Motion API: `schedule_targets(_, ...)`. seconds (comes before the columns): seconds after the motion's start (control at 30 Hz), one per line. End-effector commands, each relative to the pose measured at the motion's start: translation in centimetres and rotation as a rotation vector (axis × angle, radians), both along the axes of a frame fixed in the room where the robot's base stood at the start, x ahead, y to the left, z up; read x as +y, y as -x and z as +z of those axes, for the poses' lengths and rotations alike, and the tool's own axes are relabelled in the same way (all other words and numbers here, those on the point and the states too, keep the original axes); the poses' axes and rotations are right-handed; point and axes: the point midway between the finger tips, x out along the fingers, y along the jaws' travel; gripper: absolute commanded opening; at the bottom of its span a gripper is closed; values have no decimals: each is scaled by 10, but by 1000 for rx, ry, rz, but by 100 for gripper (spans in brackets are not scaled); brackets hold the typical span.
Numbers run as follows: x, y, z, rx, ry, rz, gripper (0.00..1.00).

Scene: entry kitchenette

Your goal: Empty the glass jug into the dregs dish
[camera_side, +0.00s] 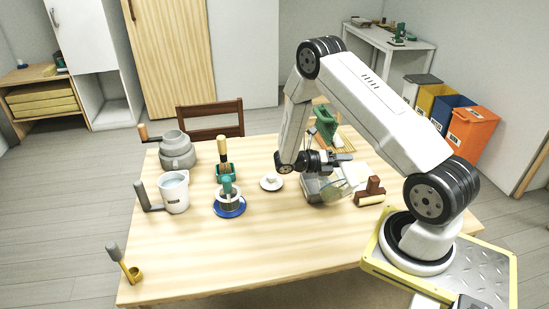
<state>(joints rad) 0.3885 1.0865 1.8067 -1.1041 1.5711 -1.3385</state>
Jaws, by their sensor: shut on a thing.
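My gripper (340,158) is over the right half of the wooden table, with its jaws small in this view. It is shut on the glass jug (322,188), a see-through vessel just below the jaws. The jug's outline and tilt are hard to make out, and a pale yellow-green patch shows at its right side. The exact grip point is hidden. A small white dish (271,187) with white pieces in it stands left of the jug, apart from it. I cannot tell for sure whether it is the dregs dish.
A brown block-like tool (370,191) lies close right of the jug, and a green object (326,124) stands behind. Left are a blue saucer (230,212), a white pitcher (174,194), a grey pot (177,152) and a brass scoop (134,273). The table's front middle is clear.

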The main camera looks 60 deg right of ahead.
Motion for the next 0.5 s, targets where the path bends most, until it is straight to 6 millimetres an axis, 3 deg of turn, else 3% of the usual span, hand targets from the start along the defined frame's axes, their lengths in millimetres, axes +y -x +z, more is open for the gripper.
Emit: schedule_targets(0.5,-3,-4,3,26,-16,0,0)
